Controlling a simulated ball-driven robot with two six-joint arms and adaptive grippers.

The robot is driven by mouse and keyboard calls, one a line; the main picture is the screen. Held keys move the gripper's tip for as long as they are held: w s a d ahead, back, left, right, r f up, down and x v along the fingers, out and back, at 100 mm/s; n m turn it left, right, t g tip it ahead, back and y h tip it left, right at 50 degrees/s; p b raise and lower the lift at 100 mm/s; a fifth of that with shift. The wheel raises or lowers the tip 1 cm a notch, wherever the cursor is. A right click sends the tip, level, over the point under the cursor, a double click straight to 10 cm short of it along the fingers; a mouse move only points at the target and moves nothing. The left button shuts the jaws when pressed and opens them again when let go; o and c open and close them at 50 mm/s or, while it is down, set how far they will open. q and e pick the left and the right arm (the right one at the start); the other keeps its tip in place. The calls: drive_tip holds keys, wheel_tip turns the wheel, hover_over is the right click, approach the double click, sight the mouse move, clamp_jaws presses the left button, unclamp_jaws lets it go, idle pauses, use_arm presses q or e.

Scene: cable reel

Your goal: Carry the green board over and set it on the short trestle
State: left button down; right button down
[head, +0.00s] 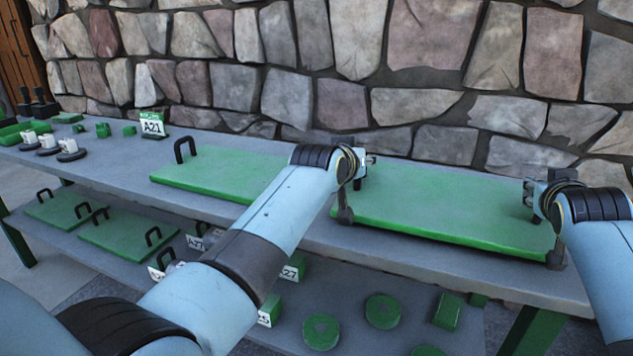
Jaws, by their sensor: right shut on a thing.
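A green board (445,203) is at the right part of the grey bench top, between my two grippers. I cannot tell whether it rests on the bench or is slightly raised. My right gripper (545,222) is shut at the board's right end, where its own body hides the handle. My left gripper (350,190) is at the board's left end; its jaws are not clear. A second green board (205,176) with a black handle (185,149) lies to the left on the bench, partly behind my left arm. I cannot make out a short trestle.
The bench (290,228) runs along a stone wall (430,60). A sign marked A21 (152,123) and small green and white parts stand at its left. The lower shelf holds green boards with black handles (128,236), round green pieces (383,311) and label blocks.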

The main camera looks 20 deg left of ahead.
use_arm(q)
drive_tip(key=shift+f, duration=0.55)
use_arm(e)
drive_tip(key=shift+f, duration=0.55)
use_arm(q)
drive_tip(key=c, duration=1.3)
unclamp_jaws()
drive_tip(key=shift+f, duration=0.1)
use_arm(e)
drive_tip(key=c, duration=1.3)
unclamp_jaws()
drive_tip(key=shift+f, duration=0.1)
use_arm(q)
drive_tip(key=shift+o, duration=0.2)
use_arm(e)
drive_tip(key=shift+o, duration=0.2)
use_arm(q)
wheel_tip(320, 180, up, 10)
drive_tip(key=shift+f, duration=0.1)
use_arm(e)
drive_tip(key=shift+r, duration=0.45)
wheel_tip(320, 180, up, 9)
drive_tip(key=shift+r, duration=0.1)
